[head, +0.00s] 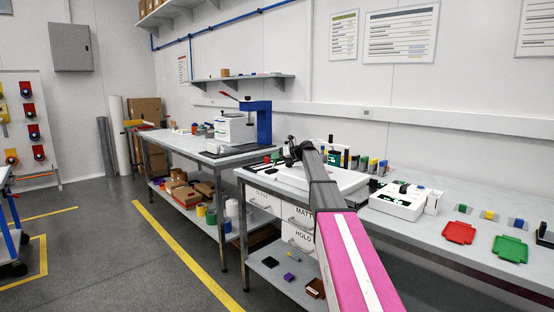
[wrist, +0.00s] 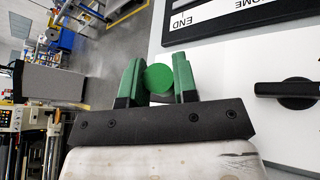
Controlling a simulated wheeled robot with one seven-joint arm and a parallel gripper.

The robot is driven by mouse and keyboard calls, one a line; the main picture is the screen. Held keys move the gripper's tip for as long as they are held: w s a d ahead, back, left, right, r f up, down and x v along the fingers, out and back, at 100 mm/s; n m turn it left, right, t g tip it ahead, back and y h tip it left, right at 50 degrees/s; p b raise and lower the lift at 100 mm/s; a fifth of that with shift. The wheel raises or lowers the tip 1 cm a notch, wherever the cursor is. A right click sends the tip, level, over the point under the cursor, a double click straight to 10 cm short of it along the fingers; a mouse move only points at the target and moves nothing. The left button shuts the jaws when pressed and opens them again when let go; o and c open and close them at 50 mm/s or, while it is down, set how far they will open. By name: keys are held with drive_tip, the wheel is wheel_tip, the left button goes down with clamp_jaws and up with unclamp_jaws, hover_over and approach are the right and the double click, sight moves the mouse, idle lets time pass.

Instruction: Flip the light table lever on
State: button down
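In the wrist view, a round green knob (wrist: 158,78), likely the lever's end, sits between the two green-tipped fingers of my gripper (wrist: 158,82). Both fingers meet its sides, with no clear gap. The lever's shaft is hidden behind the knob. A white panel, likely the light table (wrist: 225,68), lies at right, with a black label strip reading HOME and END. In the head view, the white light table (head: 345,179) is on the right-hand bench, and my gripper (head: 294,151) is at its far left side, small and partly hidden by my arm.
A black rotary knob (wrist: 297,94) is on the white panel at right. In the head view, a white box (head: 398,204) stands right of the light table. Red (head: 459,233) and green (head: 510,249) trays lie further right. A blue press (head: 263,122) stands on the bench behind.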

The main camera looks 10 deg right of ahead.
drive_tip(key=shift+s+a+r+n+h, duration=0.4)
drive_tip(key=shift+s+a+n+h, duration=0.3)
drive_tip(key=shift+a+n+h, duration=0.15)
drive_tip(key=shift+s+a+r+n+t+h, duration=0.15)
drive_tip(key=shift+s+a+n+t+h, duration=0.5)
drive_tip(key=shift+n, duration=0.2)
drive_tip(key=shift+s+a+n+t+h, duration=0.25)
drive_tip(key=shift+s+a+n+h, duration=0.05)
drive_tip(key=shift+a+n+h, duration=0.2)
drive_tip(key=shift+s+a+n+t+h, duration=0.2)
drive_tip(key=shift+s+a+n+h, duration=0.1)
drive_tip(key=shift+a+n+h, duration=0.15)
drive_tip(key=shift+s+a+f+n+t+h, duration=0.45)
drive_tip(key=shift+a+f+n+t+h, duration=0.15)
drive_tip(key=shift+a+n, duration=0.2)
drive_tip(key=c, duration=0.9)
unclamp_jaws()
drive_tip(key=shift+s, duration=0.1)
drive_tip(key=v, duration=1)
drive_tip(key=shift+s+r, duration=0.2)
drive_tip(key=shift+s, duration=0.05)
